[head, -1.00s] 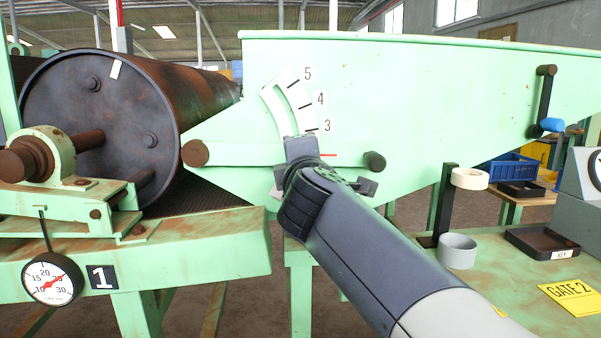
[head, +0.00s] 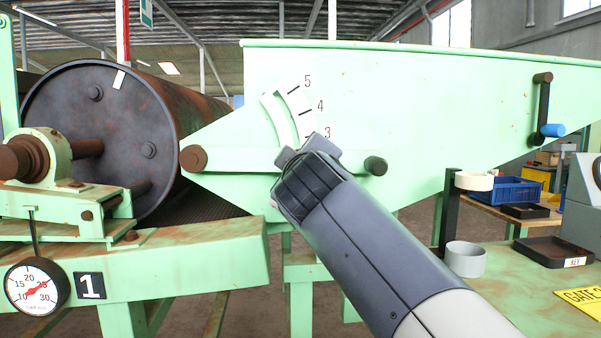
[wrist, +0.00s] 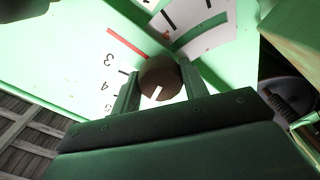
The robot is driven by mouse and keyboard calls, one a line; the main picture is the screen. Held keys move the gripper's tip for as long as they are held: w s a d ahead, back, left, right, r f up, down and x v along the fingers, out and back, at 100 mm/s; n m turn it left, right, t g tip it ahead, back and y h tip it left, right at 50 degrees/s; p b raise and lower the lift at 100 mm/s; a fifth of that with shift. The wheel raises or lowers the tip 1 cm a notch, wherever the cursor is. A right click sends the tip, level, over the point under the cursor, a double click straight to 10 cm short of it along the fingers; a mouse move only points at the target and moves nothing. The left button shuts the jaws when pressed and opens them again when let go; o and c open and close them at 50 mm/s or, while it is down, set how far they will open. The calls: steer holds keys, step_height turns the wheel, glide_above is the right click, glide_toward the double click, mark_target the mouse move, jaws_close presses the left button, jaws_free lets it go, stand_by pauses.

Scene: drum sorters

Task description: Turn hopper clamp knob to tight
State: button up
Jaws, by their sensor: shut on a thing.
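The hopper clamp knob (wrist: 158,76) is a round brown knob with a white mark on its face, seen in the wrist view. My gripper (wrist: 161,88) has one finger on each side of it and is shut on it. In the head view my gripper (head: 304,152) is at the lower end of the curved white slot plate on the green hopper (head: 430,110), and it hides the knob. The scale (head: 318,106) beside the slot reads 3, 4 and 5. A red line (wrist: 128,44) shows beside the knob in the wrist view. Tight or loose marks cannot be read.
A dark round peg (head: 375,166) sticks out just right of my gripper. A crank with a blue handle (head: 552,130) is further right. The rusty drum (head: 95,130) and a dial gauge (head: 36,286) are at left. A grey cup (head: 464,260) stands at lower right.

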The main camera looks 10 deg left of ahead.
steer(key=shift+m, duration=0.4)
steer(key=o, duration=1)
steer(key=v, duration=1)
steer(key=shift+s, duration=0.35)
steer(key=x, duration=1)
steer(key=shift+w, duration=0.4)
